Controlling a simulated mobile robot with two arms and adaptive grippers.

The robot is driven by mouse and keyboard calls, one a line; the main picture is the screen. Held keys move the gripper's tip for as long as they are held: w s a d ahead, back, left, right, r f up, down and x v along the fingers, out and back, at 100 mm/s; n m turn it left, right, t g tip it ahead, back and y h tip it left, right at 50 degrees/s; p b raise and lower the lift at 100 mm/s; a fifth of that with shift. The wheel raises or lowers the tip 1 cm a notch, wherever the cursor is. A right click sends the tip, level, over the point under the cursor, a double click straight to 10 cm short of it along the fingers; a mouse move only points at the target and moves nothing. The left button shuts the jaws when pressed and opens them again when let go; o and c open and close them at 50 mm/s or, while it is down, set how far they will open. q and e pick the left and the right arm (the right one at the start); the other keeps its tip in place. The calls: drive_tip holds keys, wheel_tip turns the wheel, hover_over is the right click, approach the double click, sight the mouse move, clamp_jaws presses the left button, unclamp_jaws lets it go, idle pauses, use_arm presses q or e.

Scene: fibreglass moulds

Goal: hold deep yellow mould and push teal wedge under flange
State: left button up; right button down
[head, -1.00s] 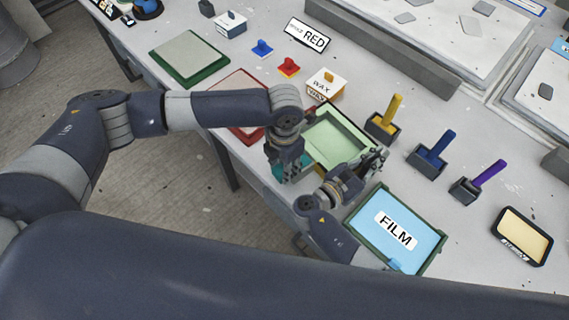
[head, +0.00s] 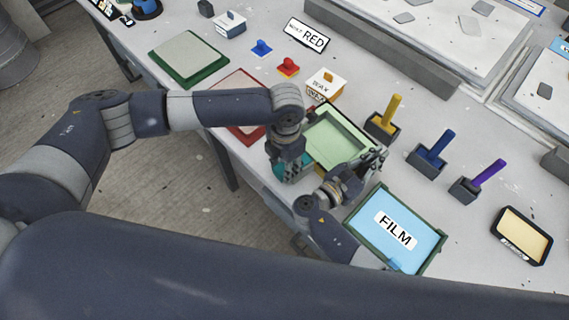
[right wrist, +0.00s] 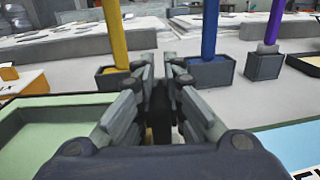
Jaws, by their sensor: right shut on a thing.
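The teal wedge (head: 279,171) is at the mould's left front side, partly behind the fingers of my left gripper (head: 291,174). Whether those fingers grip it or only touch it is unclear.
A blue FILM tray (head: 378,237) in a green frame lies right of the mould. Dark holders with yellow (head: 392,112), blue (head: 438,145) and purple (head: 488,172) handles stand behind. A WAX box (head: 327,84) and a red-framed panel (head: 236,88) are close by.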

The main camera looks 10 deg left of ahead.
use_arm(q)
drive_tip(key=shift+w+d, duration=1.1)
drive_tip(key=shift+w, duration=0.1)
idle(1.5)
idle(0.5)
drive_tip(key=o, duration=1.2)
drive_tip(key=shift+f, duration=0.1)
wheel_tip(320, 180, up, 12)
